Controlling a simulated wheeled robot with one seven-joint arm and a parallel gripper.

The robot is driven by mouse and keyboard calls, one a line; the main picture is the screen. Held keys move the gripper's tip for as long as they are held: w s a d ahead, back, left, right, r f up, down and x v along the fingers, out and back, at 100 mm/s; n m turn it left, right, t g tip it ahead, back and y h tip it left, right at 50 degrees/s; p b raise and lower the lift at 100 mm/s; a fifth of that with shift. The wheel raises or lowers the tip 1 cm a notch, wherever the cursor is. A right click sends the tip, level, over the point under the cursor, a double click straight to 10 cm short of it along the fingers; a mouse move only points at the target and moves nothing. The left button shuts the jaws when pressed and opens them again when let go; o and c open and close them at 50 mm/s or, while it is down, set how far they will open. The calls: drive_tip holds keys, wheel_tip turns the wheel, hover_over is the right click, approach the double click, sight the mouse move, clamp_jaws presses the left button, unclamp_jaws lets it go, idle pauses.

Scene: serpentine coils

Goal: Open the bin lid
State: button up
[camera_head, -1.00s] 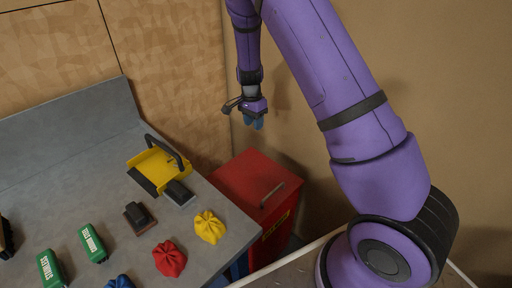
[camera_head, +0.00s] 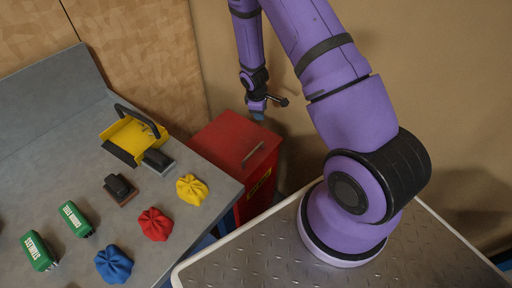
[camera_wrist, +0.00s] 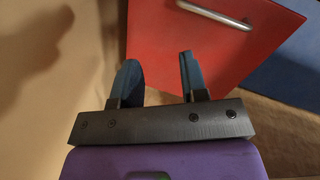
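The red bin (camera_head: 228,140) stands on the floor beside the workbench, with its red lid shut. A grey metal bar handle (camera_head: 254,153) sits on the lid. In the wrist view the lid (camera_wrist: 165,40) fills the top middle, with the handle (camera_wrist: 215,14) at the top edge. My gripper (camera_head: 258,115) is above the back right part of the lid in the head view, apart from the handle. In the wrist view my gripper (camera_wrist: 160,70) has its two blue-grey fingers apart with nothing between them.
The grey workbench (camera_head: 60,185) is at left, holding a yellow dustpan-like tool (camera_head: 134,138), yellow (camera_head: 191,189), red (camera_head: 154,224) and blue (camera_head: 114,264) bags, green boxes and dark brushes. A brown wall (camera_head: 440,90) is close behind the bin.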

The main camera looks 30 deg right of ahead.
sight(256, 149)
drive_tip(key=s+a+f+n+t+y, duration=0.1)
drive_tip(key=s+a+f+n+y, duration=0.3)
drive_tip(key=n, duration=0.9)
drive_tip(key=shift+h, duration=0.4)
drive_tip(key=f, duration=0.8)
drive_tip(key=w+f, duration=0.1)
drive_tip(key=f, duration=0.3)
clamp_jaws()
